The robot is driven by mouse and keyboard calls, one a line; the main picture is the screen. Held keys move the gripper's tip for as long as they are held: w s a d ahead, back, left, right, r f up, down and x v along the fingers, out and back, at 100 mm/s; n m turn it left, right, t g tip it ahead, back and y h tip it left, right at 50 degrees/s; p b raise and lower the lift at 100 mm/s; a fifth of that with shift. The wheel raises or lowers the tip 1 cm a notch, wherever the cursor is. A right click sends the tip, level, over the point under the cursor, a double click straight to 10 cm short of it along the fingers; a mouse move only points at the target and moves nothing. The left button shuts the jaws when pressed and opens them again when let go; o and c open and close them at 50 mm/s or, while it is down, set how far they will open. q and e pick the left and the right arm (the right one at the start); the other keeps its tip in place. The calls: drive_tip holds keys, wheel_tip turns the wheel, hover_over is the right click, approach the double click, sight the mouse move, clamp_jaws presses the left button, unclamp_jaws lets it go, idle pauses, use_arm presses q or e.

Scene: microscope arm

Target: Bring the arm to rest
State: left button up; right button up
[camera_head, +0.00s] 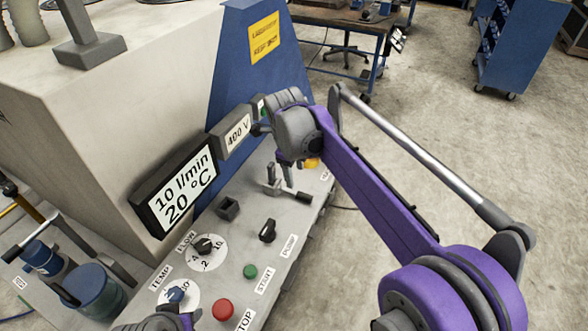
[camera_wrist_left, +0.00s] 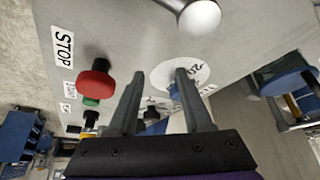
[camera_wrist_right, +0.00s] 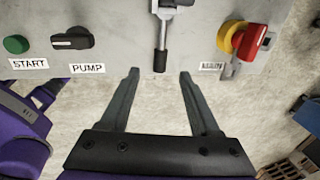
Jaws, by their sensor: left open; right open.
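My right gripper (camera_wrist_right: 159,75) is open and empty in the right wrist view. Its fingertips lie just below the black handle (camera_wrist_right: 160,61) of a grey metal lever (camera_wrist_right: 165,12) on the panel front; contact cannot be told. In the head view the same lever (camera_head: 271,186) stands near my right wrist, and the fingers are mostly hidden. My left gripper (camera_wrist_left: 160,75) is open in the left wrist view, beside the red STOP button (camera_wrist_left: 95,84) and near a blue TEMP knob (camera_wrist_left: 173,91). Nothing is held. In the head view only part of the left arm shows at the bottom.
The sloping panel also carries a green START button (camera_head: 250,271), a black PUMP knob (camera_head: 268,230), a FLOW dial (camera_head: 204,246) and a red-yellow switch (camera_wrist_right: 250,40). A display (camera_head: 178,190) reads 10 l/min, 20 °C.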

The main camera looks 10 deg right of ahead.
drive_tip(key=s+d+f+n+t, duration=0.1)
drive_tip(key=s+d+f+n, duration=0.1)
drive_tip(key=s+n, duration=0.6)
drive_tip(key=s+d+f+n+t+y, duration=0.1)
drive_tip(key=s+f+n, duration=0.3)
drive_tip(key=s+n, duration=0.5)
drive_tip(key=s+d+f+n+t, duration=0.1)
drive_tip(key=s+d+f+n, duration=0.2)
drive_tip(key=s+n, duration=0.5)
drive_tip(key=shift+s+d+f+t, duration=0.2)
drive_tip(key=shift+s+f+t, duration=0.3)
drive_tip(key=shift+s, duration=0.75)
